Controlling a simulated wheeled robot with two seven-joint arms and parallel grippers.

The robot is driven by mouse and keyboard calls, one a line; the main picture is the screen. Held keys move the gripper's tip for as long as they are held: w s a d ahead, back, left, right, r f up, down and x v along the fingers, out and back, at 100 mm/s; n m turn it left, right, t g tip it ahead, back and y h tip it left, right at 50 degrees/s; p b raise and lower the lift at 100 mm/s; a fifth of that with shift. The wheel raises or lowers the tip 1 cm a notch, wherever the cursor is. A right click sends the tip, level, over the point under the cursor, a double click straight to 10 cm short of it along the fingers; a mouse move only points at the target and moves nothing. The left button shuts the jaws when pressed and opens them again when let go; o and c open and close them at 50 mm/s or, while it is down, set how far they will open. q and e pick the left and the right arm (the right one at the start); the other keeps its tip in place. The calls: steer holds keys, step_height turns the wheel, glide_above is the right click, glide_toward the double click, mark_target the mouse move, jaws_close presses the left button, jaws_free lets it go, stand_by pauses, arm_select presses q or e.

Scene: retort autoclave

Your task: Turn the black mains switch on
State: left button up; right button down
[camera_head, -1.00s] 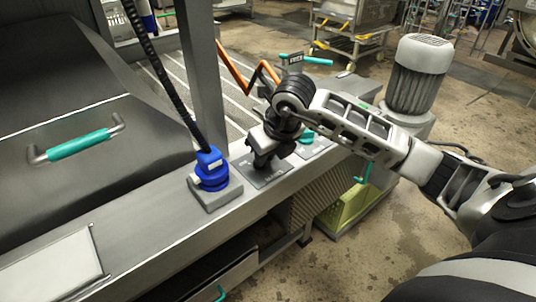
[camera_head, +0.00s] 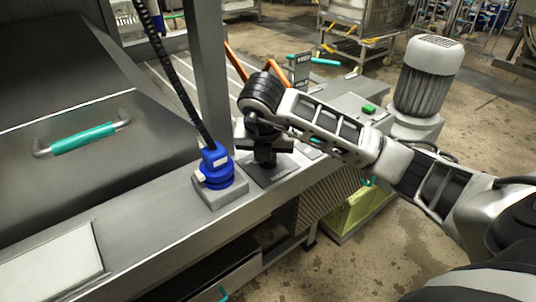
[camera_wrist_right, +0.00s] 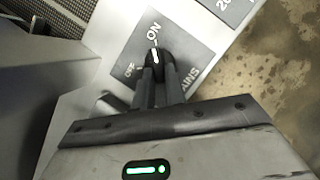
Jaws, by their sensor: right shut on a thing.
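The black mains switch (camera_wrist_right: 153,54) is a small knob with a white mark on a dark grey plate (camera_wrist_right: 182,50) lettered ON, OFF and MAINS. In the right wrist view its white mark lies just below the ON lettering and points roughly towards it; OFF is to the left. My right gripper (camera_wrist_right: 155,75) is shut on the switch, with a finger on each side. In the head view my right gripper (camera_head: 265,160) reaches down to the plate (camera_head: 272,171) on the metal ledge, and the knob is hidden there. My left gripper is not in view.
A blue plug (camera_head: 214,166) with a black cable stands on the ledge just left of my gripper. A metal post (camera_head: 207,75) rises behind it. A teal-handled lid (camera_head: 85,138) is at the left.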

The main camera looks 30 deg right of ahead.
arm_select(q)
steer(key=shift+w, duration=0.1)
arm_select(e)
steer(key=shift+w+r+m, duration=0.1)
steer(key=shift+m, duration=0.2)
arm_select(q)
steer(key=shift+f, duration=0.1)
arm_select(e)
steer(key=c, duration=1.4)
jaws_free()
steer(key=shift+c, duration=0.2)
